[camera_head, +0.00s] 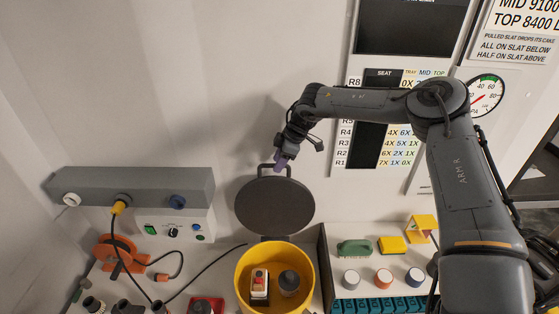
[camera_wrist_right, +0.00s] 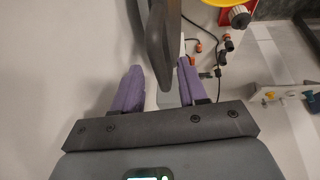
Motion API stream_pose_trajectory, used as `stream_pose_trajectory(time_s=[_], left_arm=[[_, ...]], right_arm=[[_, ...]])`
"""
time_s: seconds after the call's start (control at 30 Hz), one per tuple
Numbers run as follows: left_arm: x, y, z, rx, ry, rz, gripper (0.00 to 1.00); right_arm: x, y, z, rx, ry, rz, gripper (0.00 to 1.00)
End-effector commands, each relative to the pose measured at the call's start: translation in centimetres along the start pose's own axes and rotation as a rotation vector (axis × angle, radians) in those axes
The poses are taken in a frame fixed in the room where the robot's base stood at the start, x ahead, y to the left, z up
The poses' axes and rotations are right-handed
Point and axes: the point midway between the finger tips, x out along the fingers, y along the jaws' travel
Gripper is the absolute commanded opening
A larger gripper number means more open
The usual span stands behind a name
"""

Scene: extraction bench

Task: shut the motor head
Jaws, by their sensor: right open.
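The motor head appears to be the dark round lid (camera_head: 274,207) standing raised behind the yellow tub (camera_head: 243,285), with a loop handle on its top edge. The tub is open, and a white switch box (camera_head: 259,285) and a dark round part (camera_head: 289,282) show inside it. My right gripper (camera_head: 282,162) is at the lid's handle, its purple fingers pointing down. In the right wrist view its fingers (camera_wrist_right: 157,72) are spread, with a dark bar (camera_wrist_right: 158,45), seemingly the handle, between them. I cannot tell whether they touch it. My left gripper is not in view.
A grey rail (camera_head: 140,187) with a yellow plug and cable is on the wall at left. An orange reel (camera_head: 118,252) stands below it.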

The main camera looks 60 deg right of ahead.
Motion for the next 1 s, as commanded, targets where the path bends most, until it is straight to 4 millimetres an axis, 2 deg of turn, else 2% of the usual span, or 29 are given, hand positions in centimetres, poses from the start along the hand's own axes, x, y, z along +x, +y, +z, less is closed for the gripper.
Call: stream_pose_trajectory(time_s=[0.17, 0.47, 1.0], left_arm=[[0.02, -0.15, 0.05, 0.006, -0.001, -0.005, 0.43], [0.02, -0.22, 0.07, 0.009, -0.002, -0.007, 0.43], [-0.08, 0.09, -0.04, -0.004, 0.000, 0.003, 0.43]], right_arm=[[0.00, 0.02, 0.00, 0.000, 0.000, 0.000, 0.42], [-0.02, 0.01, 0.00, 0.000, 0.000, 0.000, 0.00], [-0.16, -0.63, 0.14, 0.001, 0.001, 0.016, 0.00]])
